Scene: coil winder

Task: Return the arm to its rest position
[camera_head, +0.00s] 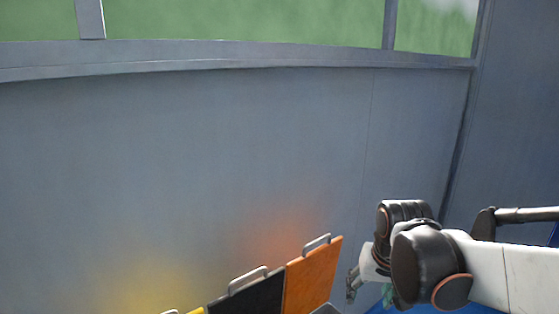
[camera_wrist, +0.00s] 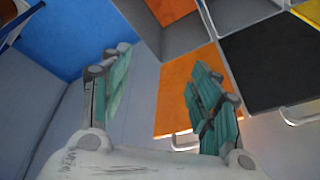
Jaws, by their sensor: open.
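My gripper (camera_wrist: 162,95) fills the lower part of the wrist view. Its two teal-padded fingers stand apart with nothing between them, so it is open and empty. In the head view my gripper (camera_head: 352,284) shows small at the lower right, beside the orange panel, with part of it hidden behind my arm. My arm (camera_head: 430,268) reaches in from the right edge, in front of the grey wall.
An orange panel (camera_head: 312,275) and a black panel (camera_head: 248,296), each with a metal handle, stand at the bottom of the head view. The wrist view shows open compartments (camera_wrist: 190,40) and a blue surface (camera_wrist: 85,38). The grey wall (camera_head: 200,150) is behind.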

